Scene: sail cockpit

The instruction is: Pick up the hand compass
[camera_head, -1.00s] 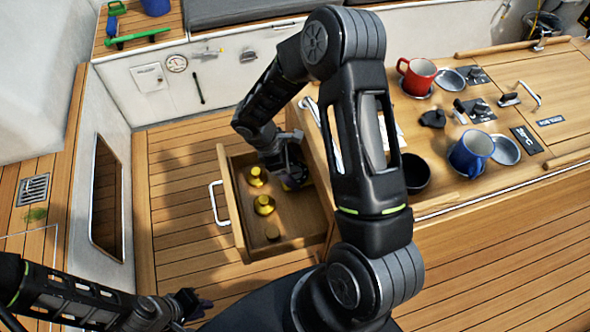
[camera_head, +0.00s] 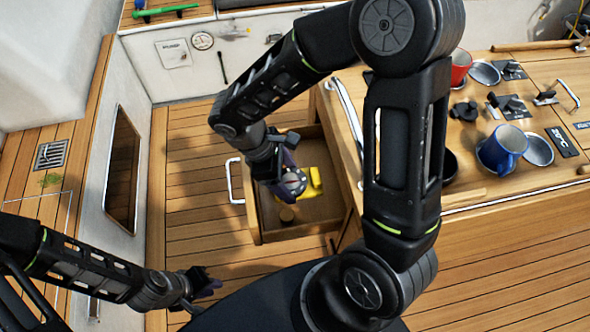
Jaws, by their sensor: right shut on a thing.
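My right gripper (camera_head: 285,176) points down over the open drawer (camera_head: 262,230) and is shut on the hand compass (camera_head: 292,184). A small round dark part with a pale face shows at the fingertips. A bright yellow piece (camera_head: 314,184) shows right beside the fingers; I cannot tell whether it belongs to the compass or lies in the drawer. My own gripper hides much of the drawer's inside.
The wooden counter (camera_head: 480,195) at the right holds a red mug (camera_head: 460,67), a blue mug (camera_head: 502,148) and dark fittings. A metal rail (camera_head: 345,118) runs along its edge above the drawer. The plank floor (camera_head: 195,190) left of the drawer is clear.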

